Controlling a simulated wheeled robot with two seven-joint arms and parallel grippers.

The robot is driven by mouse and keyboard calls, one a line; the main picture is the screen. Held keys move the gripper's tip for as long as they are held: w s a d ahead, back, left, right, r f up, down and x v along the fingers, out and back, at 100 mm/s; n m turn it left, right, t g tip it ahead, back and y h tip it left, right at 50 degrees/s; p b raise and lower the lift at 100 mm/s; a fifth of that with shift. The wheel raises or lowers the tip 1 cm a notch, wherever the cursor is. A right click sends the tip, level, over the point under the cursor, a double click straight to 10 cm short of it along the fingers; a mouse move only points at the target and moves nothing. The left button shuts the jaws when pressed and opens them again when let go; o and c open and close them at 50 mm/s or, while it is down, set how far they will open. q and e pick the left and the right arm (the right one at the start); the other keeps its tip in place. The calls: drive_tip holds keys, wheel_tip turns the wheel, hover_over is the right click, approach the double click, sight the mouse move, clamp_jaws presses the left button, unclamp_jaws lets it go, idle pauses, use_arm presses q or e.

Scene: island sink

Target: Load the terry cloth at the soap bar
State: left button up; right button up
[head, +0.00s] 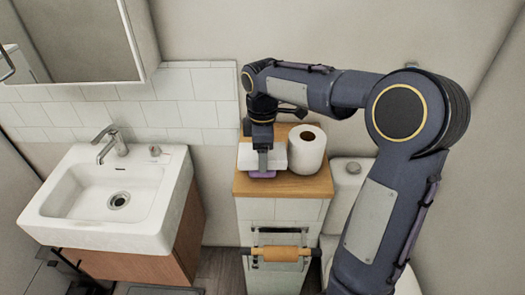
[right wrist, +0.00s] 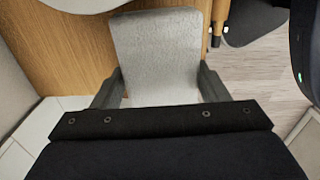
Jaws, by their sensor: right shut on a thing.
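The terry cloth (head: 247,157) is a pale, folded-looking piece in my right gripper (head: 264,162), low over the wooden top of the small cabinet. In the right wrist view the cloth (right wrist: 160,55) shows as a light grey textured slab between the two fingers of the gripper (right wrist: 160,92). The purple soap bar (head: 262,174) lies on the wooden top, right below the gripper and cloth. I cannot tell whether the cloth touches it. The soap bar is not seen in the right wrist view. My left gripper is in neither view.
A toilet paper roll (head: 306,149) stands on the wooden top (head: 300,185) just right of the gripper. A white sink (head: 110,200) with a tap is at the left. A rail with a wooden-coloured roll (head: 280,254) is on the cabinet front, and a toilet stands at the right.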

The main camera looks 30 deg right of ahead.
drive_tip(key=shift+r+p, duration=1.75)
drive_tip(key=shift+r, duration=0.45)
drive_tip(key=shift+r, duration=0.1)
